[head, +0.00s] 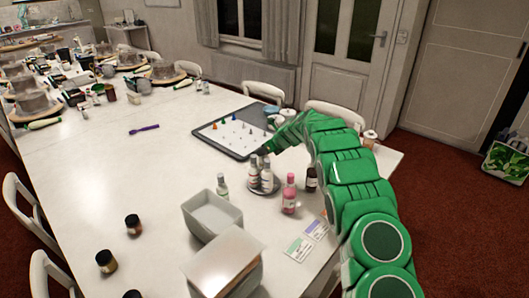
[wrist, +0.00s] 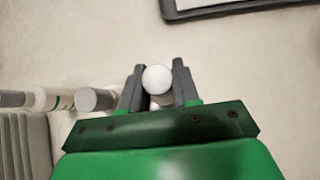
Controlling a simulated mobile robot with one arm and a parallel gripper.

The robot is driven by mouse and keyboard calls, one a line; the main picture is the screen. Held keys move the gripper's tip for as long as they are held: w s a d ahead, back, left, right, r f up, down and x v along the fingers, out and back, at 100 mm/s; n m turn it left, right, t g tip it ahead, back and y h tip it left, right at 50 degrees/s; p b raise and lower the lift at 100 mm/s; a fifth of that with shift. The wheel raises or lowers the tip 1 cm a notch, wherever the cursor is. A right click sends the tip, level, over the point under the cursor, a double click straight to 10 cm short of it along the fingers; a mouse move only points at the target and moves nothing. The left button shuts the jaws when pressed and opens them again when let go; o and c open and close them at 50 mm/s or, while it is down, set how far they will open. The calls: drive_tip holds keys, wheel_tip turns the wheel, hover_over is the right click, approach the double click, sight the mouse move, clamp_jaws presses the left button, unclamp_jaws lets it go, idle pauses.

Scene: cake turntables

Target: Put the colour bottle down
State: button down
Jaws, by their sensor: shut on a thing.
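The colour bottle shows in the wrist view as a round white cap (wrist: 157,79) between the two dark fingers of my gripper (wrist: 158,82). Its body is hidden below the cap. In the head view my gripper (head: 263,154) is at the end of the green arm, just over a small round grey tray (head: 264,191) with white-labelled bottles (head: 266,177) on it. I cannot tell which of these is the held one, nor whether its base touches the tray.
A pink bottle (head: 289,197) and a dark bottle (head: 311,179) stand right of the tray; a clear bottle (head: 222,187) stands left. Grey bins (head: 211,214) are in front. A black-edged board (head: 212,136) with small cones lies behind. The table's left middle is clear.

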drive_tip(key=shift+f, duration=0.4)
drive_tip(key=c, duration=0.8)
unclamp_jaws()
